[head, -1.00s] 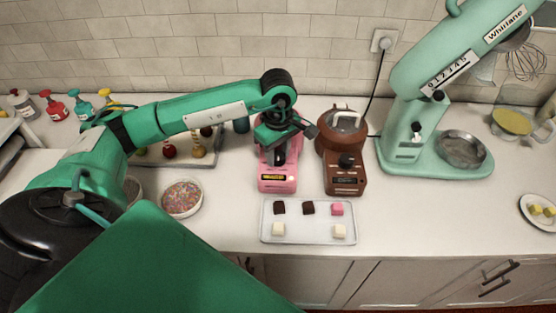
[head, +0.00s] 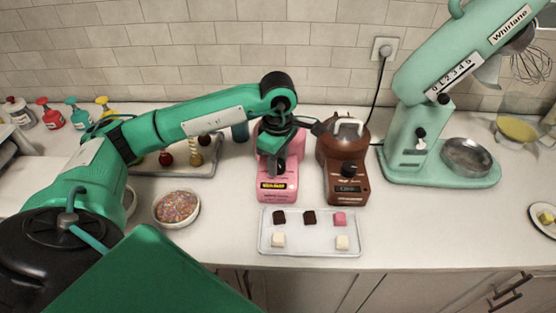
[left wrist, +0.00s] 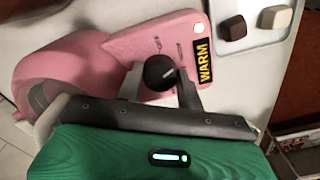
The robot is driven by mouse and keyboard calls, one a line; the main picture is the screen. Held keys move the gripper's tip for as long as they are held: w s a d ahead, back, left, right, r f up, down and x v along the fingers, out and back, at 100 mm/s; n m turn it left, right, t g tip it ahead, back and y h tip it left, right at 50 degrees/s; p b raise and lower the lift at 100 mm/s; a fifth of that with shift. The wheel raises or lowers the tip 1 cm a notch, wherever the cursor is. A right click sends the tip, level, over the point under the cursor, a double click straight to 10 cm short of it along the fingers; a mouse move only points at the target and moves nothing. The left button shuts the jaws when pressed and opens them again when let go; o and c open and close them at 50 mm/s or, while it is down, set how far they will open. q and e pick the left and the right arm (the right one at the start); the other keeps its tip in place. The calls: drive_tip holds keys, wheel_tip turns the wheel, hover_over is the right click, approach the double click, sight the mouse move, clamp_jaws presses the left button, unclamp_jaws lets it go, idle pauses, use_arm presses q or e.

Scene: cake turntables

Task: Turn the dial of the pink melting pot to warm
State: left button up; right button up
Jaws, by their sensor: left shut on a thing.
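The pink melting pot (head: 287,188) stands on the counter under my left gripper. Its slanted front panel also shows in the left wrist view (left wrist: 140,47), with a label reading WARM (left wrist: 203,62) in yellow on black and a pale round lamp (left wrist: 199,28) beside it. The black dial (left wrist: 157,72) sits between the two fingers of my left gripper (left wrist: 160,84), which is shut on it. A small pale mark on the dial faces the WARM label's side. In the head view my left gripper (head: 272,163) covers much of the pot. My right gripper is out of view.
A brown melting pot (head: 346,187) stands close to the right. A tray (head: 310,250) with several small cubes lies in front. A mint mixer (head: 405,150) is farther right, a sprinkle bowl (head: 177,206) to the left. Open counter lies right of the tray.

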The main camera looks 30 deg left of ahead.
use_arm(q)
drive_tip(key=o, duration=1)
drive_tip(key=shift+r, duration=0.1)
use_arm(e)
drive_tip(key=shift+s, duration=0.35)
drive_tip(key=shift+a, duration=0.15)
